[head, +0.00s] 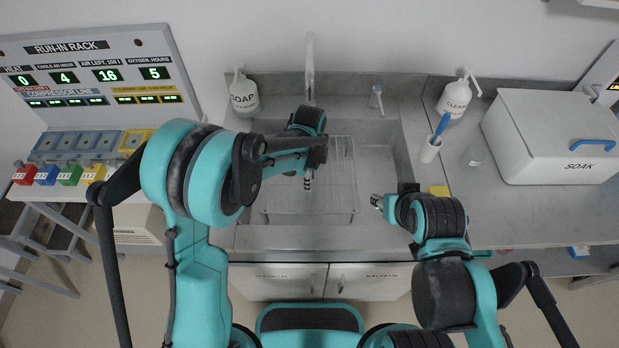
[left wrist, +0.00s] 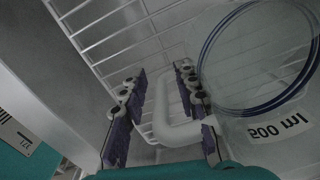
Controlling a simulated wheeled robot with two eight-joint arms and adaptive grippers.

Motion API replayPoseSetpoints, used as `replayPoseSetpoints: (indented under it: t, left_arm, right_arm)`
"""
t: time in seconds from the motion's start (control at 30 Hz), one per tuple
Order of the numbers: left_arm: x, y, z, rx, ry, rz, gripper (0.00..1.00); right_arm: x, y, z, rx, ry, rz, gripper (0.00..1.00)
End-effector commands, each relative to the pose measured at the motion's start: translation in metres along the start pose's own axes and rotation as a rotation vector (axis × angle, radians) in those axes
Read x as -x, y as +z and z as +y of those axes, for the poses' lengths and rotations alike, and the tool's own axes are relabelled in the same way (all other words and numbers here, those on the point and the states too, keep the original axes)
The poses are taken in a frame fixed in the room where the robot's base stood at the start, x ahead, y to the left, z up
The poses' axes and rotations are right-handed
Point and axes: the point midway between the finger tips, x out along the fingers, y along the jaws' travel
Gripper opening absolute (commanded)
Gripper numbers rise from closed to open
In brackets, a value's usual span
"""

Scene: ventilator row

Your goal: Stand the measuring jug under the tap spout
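In the left wrist view a clear measuring jug (left wrist: 250,60) with a blue rim line, a white "500 ml" label and a white handle (left wrist: 160,112) stands over the wire rack. My left gripper (left wrist: 163,108) has its fingers apart on either side of the handle, with a gap on the left side. In the head view my left gripper (head: 308,178) is low over the sink rack, and I cannot make out the jug there. The tap (head: 310,72) rises at the back of the sink. My right gripper (head: 377,202) is at the sink's right side; its fingers are too small to judge.
The wire rack (head: 342,185) lies in the sink (head: 385,150). A soap bottle (head: 244,95) stands back left. A cleaner bottle (head: 455,97), a brush cup (head: 430,149), a clear glass (head: 474,152), a yellow sponge (head: 438,190) and the SOAK box (head: 550,140) are on the right.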

Motion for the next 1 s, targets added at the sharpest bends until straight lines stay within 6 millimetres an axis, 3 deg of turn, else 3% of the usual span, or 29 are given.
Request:
replayPoseSetpoints:
  t: [0.17,0.5,0.7,1.0]
  left_arm:
    - [0.009,0.0,0.0,0.0,0.0,0.0,0.3]
    - [0.08,0.0,0.0,0.0,0.0,0.0,0.3]
    - [0.113,0.0,0.0,0.0,0.0,0.0,0.3]
    - [0.124,0.001,0.0,0.004,-0.001,0.0,0.3]
  right_arm:
    - [0.004,-0.003,0.0,0.0,0.0,0.0,0.4]
    - [0.022,-0.015,0.0,0.0,0.0,0.0,0.4]
    - [0.028,-0.02,0.0,0.0,0.0,0.0,0.4]
    - [0.029,-0.021,0.0,0.0,0.0,0.0,0.4]
